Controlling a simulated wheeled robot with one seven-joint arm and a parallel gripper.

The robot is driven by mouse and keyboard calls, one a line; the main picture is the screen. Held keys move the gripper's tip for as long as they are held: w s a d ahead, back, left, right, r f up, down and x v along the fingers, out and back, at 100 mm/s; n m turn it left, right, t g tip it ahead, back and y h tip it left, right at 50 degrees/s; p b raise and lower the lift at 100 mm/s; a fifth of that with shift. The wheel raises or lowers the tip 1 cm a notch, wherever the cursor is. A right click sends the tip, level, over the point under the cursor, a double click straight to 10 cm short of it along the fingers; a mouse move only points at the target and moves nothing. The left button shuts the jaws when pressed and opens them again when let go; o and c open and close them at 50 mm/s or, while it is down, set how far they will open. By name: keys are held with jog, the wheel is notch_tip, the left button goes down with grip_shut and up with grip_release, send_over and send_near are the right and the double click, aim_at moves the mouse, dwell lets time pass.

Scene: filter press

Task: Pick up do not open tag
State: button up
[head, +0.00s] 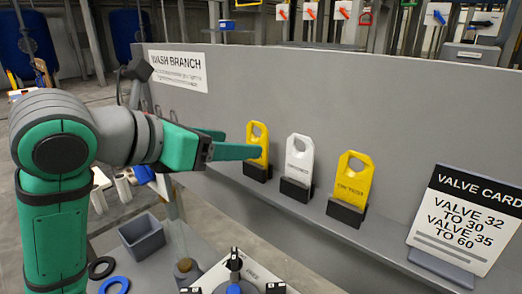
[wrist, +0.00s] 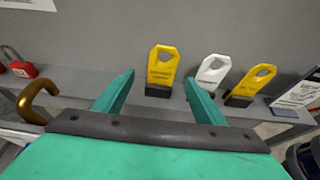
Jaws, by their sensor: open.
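Three tags stand upright in dark holders on a grey ledge. The left yellow tag (head: 258,133) has print too small to read; in the wrist view this yellow tag (wrist: 162,72) stands ahead, between the lines of my fingers. A white tag (head: 299,153) is in the middle, its print unclear. The right yellow tag (head: 351,184) seems to read "ON TEST". I cannot read "do not open" on any tag. My gripper (head: 242,143) is open and empty, its fingers pointing at the left yellow tag; the near finger overlaps its lower part in the head view. Contact is not visible.
A grey panel rises behind the ledge (head: 322,222). A valve card (head: 466,222) stands at the right. In the wrist view, a red padlock (wrist: 20,69) and a brass hook (wrist: 35,98) are at the left. A grey bin (head: 142,237) sits below my arm.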

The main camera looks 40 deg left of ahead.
aim_at(263, 141)
jog(key=shift+x, duration=4.2)
jog(key=shift+d+f, duration=0.15)
jog(key=shift+f, duration=0.05)
jog(key=c, duration=0.9)
jog(key=shift+s, duration=0.2)
jog(key=shift+c, duration=1.1)
